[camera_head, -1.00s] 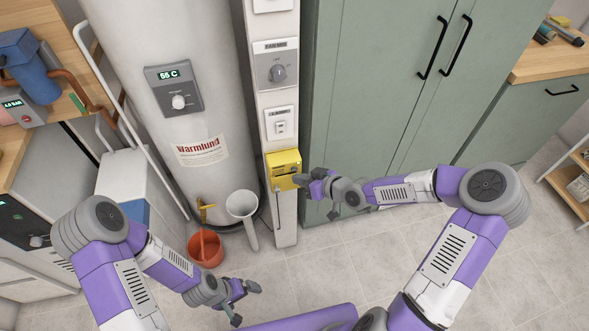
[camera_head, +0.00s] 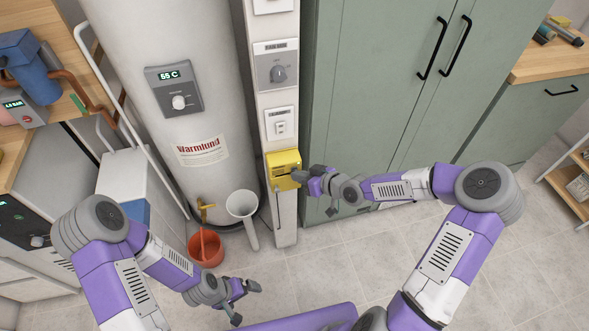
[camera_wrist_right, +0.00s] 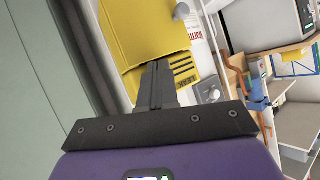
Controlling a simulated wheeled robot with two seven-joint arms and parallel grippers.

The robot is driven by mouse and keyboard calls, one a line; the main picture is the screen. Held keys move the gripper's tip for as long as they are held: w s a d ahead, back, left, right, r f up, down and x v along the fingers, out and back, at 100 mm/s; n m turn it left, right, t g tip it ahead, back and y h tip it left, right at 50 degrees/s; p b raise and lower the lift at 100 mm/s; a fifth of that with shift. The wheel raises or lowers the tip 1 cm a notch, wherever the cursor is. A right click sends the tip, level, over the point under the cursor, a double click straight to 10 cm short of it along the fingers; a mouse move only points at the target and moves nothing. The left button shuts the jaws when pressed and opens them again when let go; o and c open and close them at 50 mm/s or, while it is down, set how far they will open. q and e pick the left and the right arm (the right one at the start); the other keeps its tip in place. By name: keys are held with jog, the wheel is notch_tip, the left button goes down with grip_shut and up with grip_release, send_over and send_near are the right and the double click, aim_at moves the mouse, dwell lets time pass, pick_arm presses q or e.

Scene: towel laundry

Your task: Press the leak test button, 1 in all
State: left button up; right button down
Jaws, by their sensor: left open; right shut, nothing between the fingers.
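The yellow box (camera_head: 283,168) is mounted low on the white post, below a white switch. It also fills the upper middle of the right wrist view (camera_wrist_right: 150,35). My right gripper (camera_head: 298,176) is shut and empty, with its fingertips at the right side of the yellow box. In the right wrist view its closed fingers (camera_wrist_right: 156,75) overlap the box's lower face, near dark slots. I cannot tell whether they touch it. No leak test button can be made out; the fingers may hide it. My left gripper (camera_head: 246,301) is open and empty above the floor.
The white water heater (camera_head: 200,100) stands left of the post (camera_head: 286,222). A tall green cabinet (camera_head: 385,80) stands close on the right. A white funnel (camera_head: 242,205) and a red bucket (camera_head: 206,250) are below. The tiled floor (camera_head: 320,270) in front is clear.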

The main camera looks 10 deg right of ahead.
jog(key=shift+w, duration=0.2)
dwell(0.5)
jog(key=shift+s, duration=0.8)
jog(key=s, duration=0.5)
jog(key=shift+d+p, duration=0.1)
jog(key=shift+p, duration=0.3)
dwell(0.4)
